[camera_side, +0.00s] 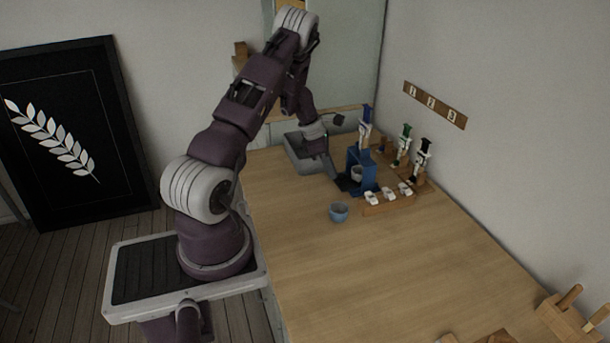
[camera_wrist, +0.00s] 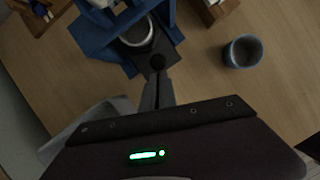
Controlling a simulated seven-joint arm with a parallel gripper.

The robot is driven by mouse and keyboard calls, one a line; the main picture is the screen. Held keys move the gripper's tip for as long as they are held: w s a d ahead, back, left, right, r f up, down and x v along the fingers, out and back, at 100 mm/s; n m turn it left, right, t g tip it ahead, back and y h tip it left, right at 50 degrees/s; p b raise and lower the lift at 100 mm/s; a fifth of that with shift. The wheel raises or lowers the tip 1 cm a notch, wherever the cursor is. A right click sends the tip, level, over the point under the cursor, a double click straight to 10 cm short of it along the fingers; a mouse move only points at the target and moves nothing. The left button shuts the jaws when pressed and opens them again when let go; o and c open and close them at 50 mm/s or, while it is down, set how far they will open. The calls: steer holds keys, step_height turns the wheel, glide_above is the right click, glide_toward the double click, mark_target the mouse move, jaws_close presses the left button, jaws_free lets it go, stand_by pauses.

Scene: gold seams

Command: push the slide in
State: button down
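A blue stand (camera_side: 353,161) is at the back of the table, with a syringe (camera_side: 365,130) upright in its top. A dark slide (camera_side: 343,183) sticks out of its front towards my gripper; in the wrist view the slide (camera_wrist: 156,52) has a round black knob (camera_wrist: 158,62) at its near end. A pale cup (camera_side: 357,173) stands inside the stand, and it also shows in the wrist view (camera_wrist: 139,35). My gripper (camera_side: 334,178) is low in front of the slide. In the wrist view its fingers (camera_wrist: 158,78) are together, right behind the knob; I cannot tell whether they touch it.
A loose blue-grey cup (camera_side: 339,212) stands on the table in front of the stand. A wooden rack (camera_side: 387,203) with several white pieces and two more syringes (camera_side: 402,147) are to the right. A grey basin (camera_side: 300,153) lies behind left.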

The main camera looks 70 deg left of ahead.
steer(key=s, duration=0.1)
steer(key=s+a, duration=0.1)
steer(key=s+r, duration=0.1)
steer(key=shift+s+a, duration=0.35)
steer(key=shift+a, duration=0.05)
steer(key=v, duration=0.9)
steer(key=w+d+r+m+h, duration=0.1)
steer(key=w+d+r+m, duration=0.1)
steer(key=d+r+m, duration=0.7)
steer(key=w+d+r+m, duration=0.25)
steer(key=d+r, duration=0.45)
steer(key=d, duration=0.6)
steer(key=s+d+r+m, duration=0.2)
steer(key=s+d+m, duration=0.2)
steer(key=d+m, duration=0.15)
steer(key=s+d+r+m, duration=0.3)
steer(key=s+d+m, duration=0.15)
steer(key=d, duration=0.25)
steer(key=s+d+m+t+y, duration=0.1)
steer(key=s+d+m, duration=0.3)
steer(key=s+m, duration=0.5)
steer(key=shift+s+f+m+t+y, duration=0.35)
steer(key=shift+m+y, duration=0.2)
steer(key=shift+y, duration=0.25)
